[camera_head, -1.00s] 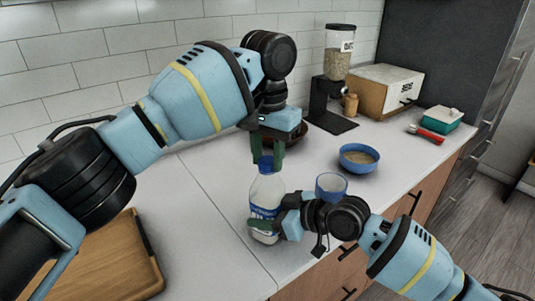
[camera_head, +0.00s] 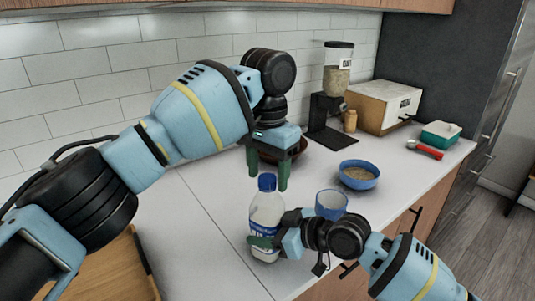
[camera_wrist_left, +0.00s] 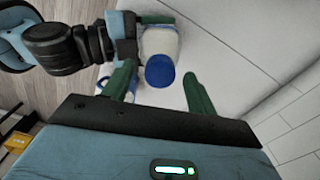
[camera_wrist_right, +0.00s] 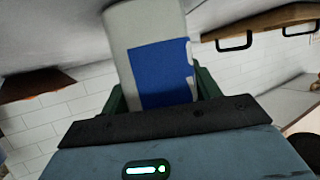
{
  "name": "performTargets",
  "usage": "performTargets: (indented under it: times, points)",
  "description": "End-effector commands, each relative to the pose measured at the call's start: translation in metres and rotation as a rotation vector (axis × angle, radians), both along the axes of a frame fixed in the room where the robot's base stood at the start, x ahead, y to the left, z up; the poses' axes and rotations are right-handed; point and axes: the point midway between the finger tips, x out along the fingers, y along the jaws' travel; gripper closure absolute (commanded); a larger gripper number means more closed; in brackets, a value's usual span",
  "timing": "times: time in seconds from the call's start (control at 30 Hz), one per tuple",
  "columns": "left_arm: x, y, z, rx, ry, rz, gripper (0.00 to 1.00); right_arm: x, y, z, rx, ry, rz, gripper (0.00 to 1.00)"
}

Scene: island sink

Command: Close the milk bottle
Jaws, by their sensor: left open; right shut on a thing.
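The milk bottle (camera_head: 265,220) stands upright on the white counter, a white bottle with a blue label. Its blue cap (camera_head: 267,182) sits on top; whether it is fully tightened cannot be told. My left gripper (camera_head: 269,175) is above the bottle, open, its green fingers apart on either side of the cap. The left wrist view shows the cap (camera_wrist_left: 160,71) from above between the spread fingers. My right gripper (camera_head: 264,245) is shut on the bottle's lower body. In the right wrist view the bottle's label (camera_wrist_right: 160,75) shows between its fingers.
A blue glass (camera_head: 331,204) stands close to my right wrist, and a blue bowl (camera_head: 358,175) of food is behind it. A cereal dispenser (camera_head: 337,85), a box (camera_head: 385,105) and a green container (camera_head: 441,134) are farther back. A wooden board (camera_head: 115,270) lies at left.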

Motion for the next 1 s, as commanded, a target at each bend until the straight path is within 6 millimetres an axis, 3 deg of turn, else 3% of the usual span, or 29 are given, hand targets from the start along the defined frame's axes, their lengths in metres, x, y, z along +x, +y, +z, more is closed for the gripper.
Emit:
performTargets:
  times: [0.53,1.0]
  points:
    - [0.000,-0.001,0.095,0.001,-0.003,0.002,0.42,0.000,0.000,-0.001,-0.001,0.002,0.000,1.00]
    - [0.000,0.000,0.117,-0.001,-0.001,-0.001,0.42,0.000,0.000,-0.001,-0.001,0.002,0.000,1.00]
